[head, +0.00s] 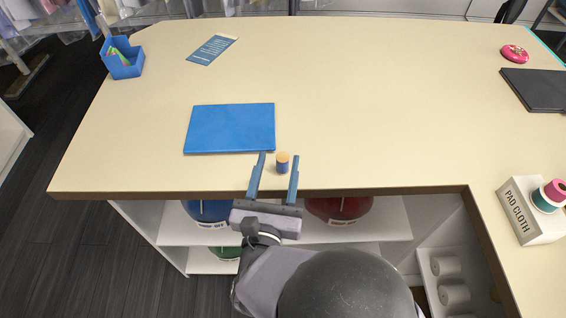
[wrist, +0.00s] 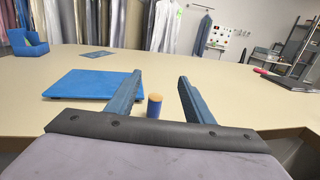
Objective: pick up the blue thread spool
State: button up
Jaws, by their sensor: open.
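The blue thread spool (head: 282,163) stands upright near the front edge of the table, a small blue cylinder with an orange-tan top. It also shows in the wrist view (wrist: 154,106), between my fingers as seen from there. My gripper (head: 278,164) reaches in over the table's front edge with its two blue fingers apart. The spool is between the fingertips in the head view, with a gap on each side. My gripper (wrist: 159,80) holds nothing. How high the fingers are above the table is hard to tell.
A flat blue folder or mat (head: 230,128) lies just behind and left of the spool. A blue box (head: 122,60) and a card (head: 211,49) are far left. A PAD CLOTH box (head: 525,210) with spools stands at right.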

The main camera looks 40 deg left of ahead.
send_near(281, 166)
jog(key=x, duration=0.4)
jog(key=shift+w+f, duration=0.1)
jog(key=shift+w, duration=0.1)
jog(key=shift+p+x, duration=0.4)
jog(key=shift+x, duration=0.7)
jog(key=shift+w+a+p, duration=0.3)
jog(key=shift+w+p, duration=0.15)
jog(key=shift+p+x, duration=0.85)
jog(key=shift+x, duration=1.2)
jog(key=c, duration=1.1)
